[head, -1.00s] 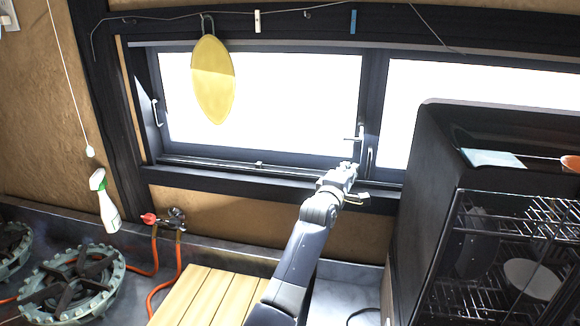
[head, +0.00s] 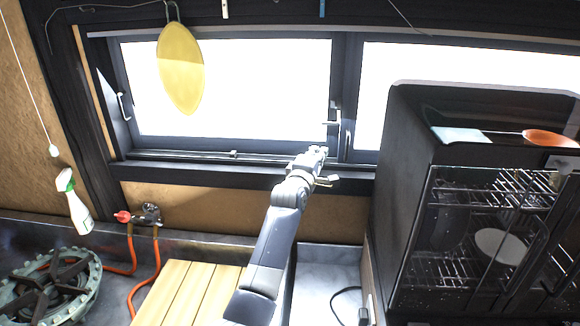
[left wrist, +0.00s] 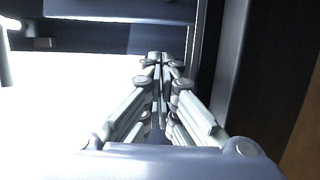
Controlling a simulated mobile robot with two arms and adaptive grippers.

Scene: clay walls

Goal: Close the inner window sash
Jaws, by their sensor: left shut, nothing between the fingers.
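The dark-framed window fills the back wall. Its left pane's sash (head: 200,146) has a pale lever handle (head: 333,123) at its right edge. Another handle (head: 124,106) is at the far left side. I cannot tell how far the sash stands from its frame. My left gripper (head: 319,152) is shut and empty, in front of the lower right corner of this sash, below the lever handle. In the left wrist view its closed fingers (left wrist: 163,60) point at dark frame parts, with bright glass to the left. Contact with the sash cannot be told. My right gripper is not seen.
A black rack cabinet (head: 405,150) stands close on the right of my arm. A yellow pad (head: 181,70) hangs before the left pane. A slatted wooden board (head: 185,290), a stove burner (head: 50,290), a spray bottle (head: 74,205) and an orange hose (head: 133,250) are on the left.

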